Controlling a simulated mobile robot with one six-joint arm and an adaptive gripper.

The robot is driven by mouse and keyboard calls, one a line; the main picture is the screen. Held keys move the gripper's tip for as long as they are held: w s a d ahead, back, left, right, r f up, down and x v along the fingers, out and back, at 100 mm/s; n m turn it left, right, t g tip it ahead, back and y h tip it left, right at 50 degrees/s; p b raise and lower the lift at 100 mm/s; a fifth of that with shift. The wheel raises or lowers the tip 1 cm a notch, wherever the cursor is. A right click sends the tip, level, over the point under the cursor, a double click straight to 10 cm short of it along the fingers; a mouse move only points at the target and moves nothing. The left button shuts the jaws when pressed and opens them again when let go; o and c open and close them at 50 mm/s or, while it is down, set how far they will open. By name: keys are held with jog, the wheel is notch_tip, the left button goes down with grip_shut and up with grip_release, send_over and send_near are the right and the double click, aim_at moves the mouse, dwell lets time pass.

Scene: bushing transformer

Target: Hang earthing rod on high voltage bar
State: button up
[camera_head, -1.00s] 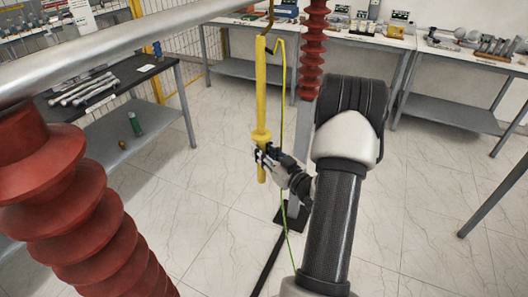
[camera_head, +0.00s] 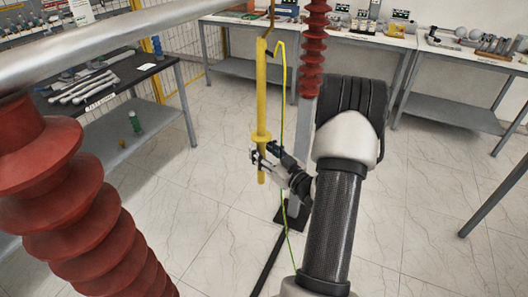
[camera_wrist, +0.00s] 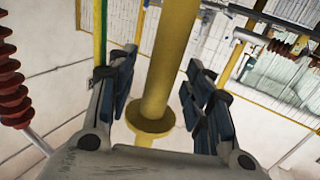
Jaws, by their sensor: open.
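The yellow earthing rod (camera_head: 262,95) stands upright in the head view, with a round collar low on it and a bronze-coloured hook (camera_head: 271,14) at its top. The hook's upper end is cut off by the frame edge, so its contact with the bar cannot be seen. The thick grey high voltage bar (camera_head: 100,40) crosses the upper left. My gripper (camera_head: 262,156) is open just below the collar. In the wrist view, the rod (camera_wrist: 170,60) passes between the fingers of my gripper (camera_wrist: 163,88), with gaps on both sides.
A yellow-green cable (camera_head: 282,120) hangs beside the rod. Red ribbed insulators stand at the left (camera_head: 75,200) and behind the rod (camera_head: 313,55). Benches with tools (camera_head: 100,85) line the left and back.

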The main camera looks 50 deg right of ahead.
jog(key=shift+s+f, duration=0.1)
jog(key=s+a, duration=0.2)
jog(key=s, duration=0.9)
jog(key=shift+s+a, duration=0.15)
jog(key=shift+s, duration=0.2)
